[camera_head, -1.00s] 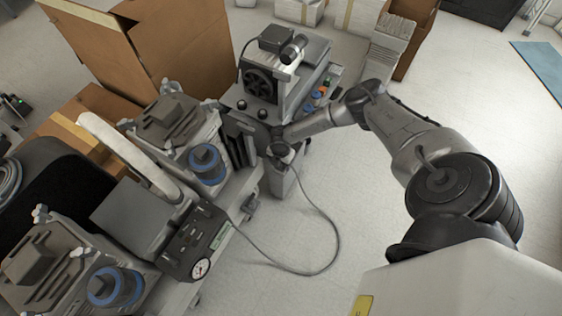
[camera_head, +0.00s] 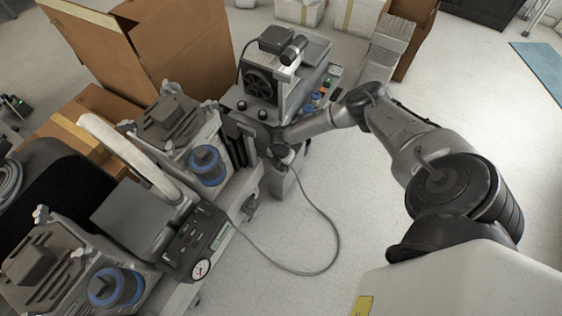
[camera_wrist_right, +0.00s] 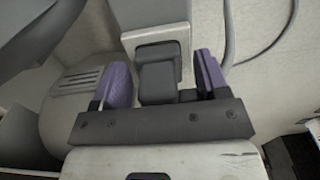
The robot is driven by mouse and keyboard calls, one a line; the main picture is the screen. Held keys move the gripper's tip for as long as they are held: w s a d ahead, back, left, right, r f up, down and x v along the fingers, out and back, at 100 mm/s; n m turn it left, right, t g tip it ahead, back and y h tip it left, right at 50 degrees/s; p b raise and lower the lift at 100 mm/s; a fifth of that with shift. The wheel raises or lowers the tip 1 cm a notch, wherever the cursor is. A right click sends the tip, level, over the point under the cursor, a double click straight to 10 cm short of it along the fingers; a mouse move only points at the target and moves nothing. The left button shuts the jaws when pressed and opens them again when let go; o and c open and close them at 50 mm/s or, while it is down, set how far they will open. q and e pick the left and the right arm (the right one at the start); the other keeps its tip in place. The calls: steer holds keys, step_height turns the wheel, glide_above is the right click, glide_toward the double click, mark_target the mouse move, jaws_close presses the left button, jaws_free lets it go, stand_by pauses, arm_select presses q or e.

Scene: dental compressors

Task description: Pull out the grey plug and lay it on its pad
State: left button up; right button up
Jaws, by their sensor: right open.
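In the right wrist view a dark grey plug (camera_wrist_right: 157,84) sits against a grey block on a light upright face (camera_wrist_right: 150,12). My right gripper (camera_wrist_right: 158,82) has its two purple fingers apart, one on each side of the plug, with gaps visible between fingers and plug. In the head view my right gripper (camera_head: 279,140) is low beside the compressor cart, small and partly hidden by its own wrist. A grey cable (camera_head: 337,235) loops from there over the floor to the gauge panel (camera_head: 196,240). I cannot make out the pad. My left gripper is not in view.
A compressor with a fan (camera_head: 262,82) stands just behind the right gripper. Units with blue-ringed parts (camera_head: 207,165) crowd the left. Cardboard boxes (camera_head: 180,45) stand behind. The floor (camera_head: 385,225) right of the cable is clear. Grey cable also shows in the wrist view (camera_wrist_right: 229,30).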

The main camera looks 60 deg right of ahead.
steer(key=shift+c, duration=0.5)
steer(key=shift+c, duration=0.6)
steer(key=c, duration=1)
steer(key=shift+r, duration=0.25)
steer(key=shift+r+p, duration=1.05)
steer(key=shift+p, duration=0.2)
steer(key=shift+r+p, duration=1.2)
steer(key=shift+r, duration=0.1)
steer(key=shift+r+p, duration=0.45)
